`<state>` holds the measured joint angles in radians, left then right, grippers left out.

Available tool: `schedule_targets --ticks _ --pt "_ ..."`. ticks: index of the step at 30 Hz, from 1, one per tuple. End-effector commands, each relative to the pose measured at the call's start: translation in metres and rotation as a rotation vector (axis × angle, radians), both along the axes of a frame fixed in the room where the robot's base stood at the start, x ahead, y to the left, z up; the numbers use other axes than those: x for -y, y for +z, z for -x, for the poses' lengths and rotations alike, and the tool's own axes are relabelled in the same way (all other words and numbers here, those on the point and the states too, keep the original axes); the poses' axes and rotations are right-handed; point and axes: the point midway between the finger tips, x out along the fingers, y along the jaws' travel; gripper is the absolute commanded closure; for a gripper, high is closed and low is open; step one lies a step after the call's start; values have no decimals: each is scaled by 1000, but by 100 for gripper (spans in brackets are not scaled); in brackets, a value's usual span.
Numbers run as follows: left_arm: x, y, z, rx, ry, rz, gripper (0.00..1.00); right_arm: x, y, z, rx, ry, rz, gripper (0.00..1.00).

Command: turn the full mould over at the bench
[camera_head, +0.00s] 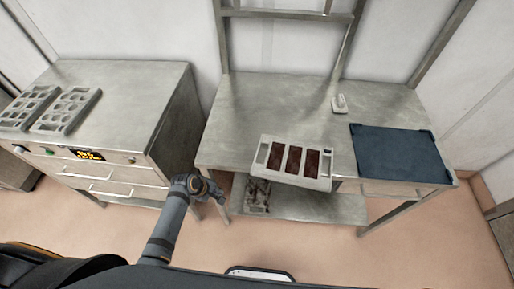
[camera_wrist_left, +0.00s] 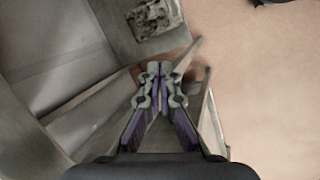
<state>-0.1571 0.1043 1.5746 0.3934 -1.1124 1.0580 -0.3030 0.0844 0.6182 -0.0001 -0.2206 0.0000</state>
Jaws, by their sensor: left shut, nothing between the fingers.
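The full mould (camera_head: 292,180) is a pale grey tray with dark brown filling in its compartments. It sits open side up at the front edge of the bench (camera_head: 270,105), and its front side seems to reach past that edge. My left gripper (camera_head: 217,195) is low in front of the bench's left front corner, left of the mould and apart from it. In the left wrist view its fingers (camera_wrist_left: 160,70) are together with nothing between them. The mould cannot be made out in that view. My right gripper is not in view.
A dark blue mat or tray (camera_head: 400,153) covers the bench's right side. A rough grey item (camera_head: 258,194) lies on the lower shelf. A metal cabinet (camera_head: 130,100) at left carries grey moulds (camera_head: 66,110). The bench's back left is clear.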

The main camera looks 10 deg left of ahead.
Motion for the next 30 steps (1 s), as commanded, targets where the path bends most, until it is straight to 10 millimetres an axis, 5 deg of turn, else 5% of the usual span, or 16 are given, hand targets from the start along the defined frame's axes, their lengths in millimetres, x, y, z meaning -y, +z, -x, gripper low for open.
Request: schedule_targets --ticks 1,3,6,9,20,30 --pt "13 48 -17 6 58 71 100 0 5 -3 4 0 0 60" --pt "29 101 -26 -13 129 164 100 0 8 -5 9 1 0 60" --pt "50 166 -31 -56 224 288 100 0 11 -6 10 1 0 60" --pt "65 195 -41 -137 356 414 100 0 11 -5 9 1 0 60" --pt "89 228 -74 -369 681 682 100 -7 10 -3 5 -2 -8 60" --pt "111 206 -84 -375 686 685 100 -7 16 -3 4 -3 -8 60"
